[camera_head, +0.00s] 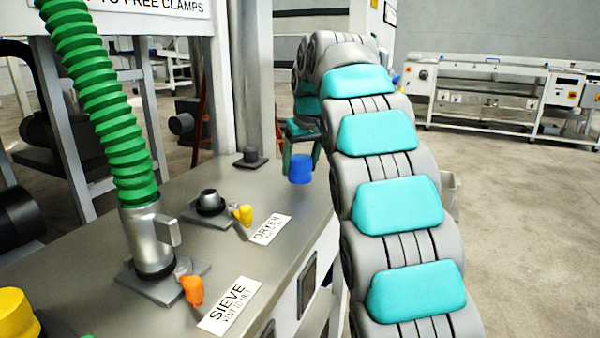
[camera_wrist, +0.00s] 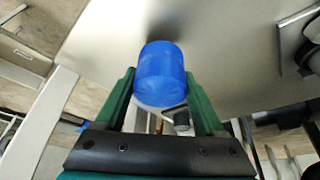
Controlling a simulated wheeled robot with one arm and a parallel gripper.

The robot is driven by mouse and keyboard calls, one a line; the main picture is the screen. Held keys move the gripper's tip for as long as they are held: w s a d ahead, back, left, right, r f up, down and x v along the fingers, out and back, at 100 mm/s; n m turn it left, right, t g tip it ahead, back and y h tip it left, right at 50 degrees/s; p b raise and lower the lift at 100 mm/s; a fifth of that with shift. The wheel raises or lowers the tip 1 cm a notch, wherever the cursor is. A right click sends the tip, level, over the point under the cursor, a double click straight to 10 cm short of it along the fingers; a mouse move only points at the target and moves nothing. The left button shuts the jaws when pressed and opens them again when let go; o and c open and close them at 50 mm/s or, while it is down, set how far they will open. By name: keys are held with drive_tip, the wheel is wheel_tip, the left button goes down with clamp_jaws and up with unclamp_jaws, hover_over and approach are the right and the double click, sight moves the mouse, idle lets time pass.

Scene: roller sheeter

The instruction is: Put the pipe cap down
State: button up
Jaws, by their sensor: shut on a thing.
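The blue pipe cap (camera_head: 301,169) is at the far right edge of the grey bench top (camera_head: 290,195) in the head view. My gripper (camera_head: 302,150) has green fingers and is shut on the cap. In the wrist view the cap (camera_wrist: 162,75) sits between the two fingertips (camera_wrist: 160,88), in front of the pale bench surface. A soft shadow shows beside the cap on that surface. I cannot tell whether the cap touches the bench or hangs just above it.
A green ribbed hose (camera_head: 105,100) stands on the SIEVE port with an orange clamp handle (camera_head: 193,290). The DRYER port (camera_head: 209,201) is bare, with a yellow handle (camera_head: 243,215). A small dark fitting (camera_head: 250,157) stands near the post. The bench between DRYER label and cap is clear.

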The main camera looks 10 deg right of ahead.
sight(302, 159)
drive_tip(key=shift+f, duration=1.15)
drive_tip(key=shift+f, duration=0.2)
drive_tip(key=o, duration=1.4)
drive_tip(key=shift+c, duration=0.2)
drive_tip(key=shift+r, duration=0.1)
drive_tip(key=v, duration=1)
drive_tip(key=shift+w, duration=0.15)
drive_tip(key=shift+p+v, duration=0.85)
drive_tip(key=shift+v, duration=0.35)
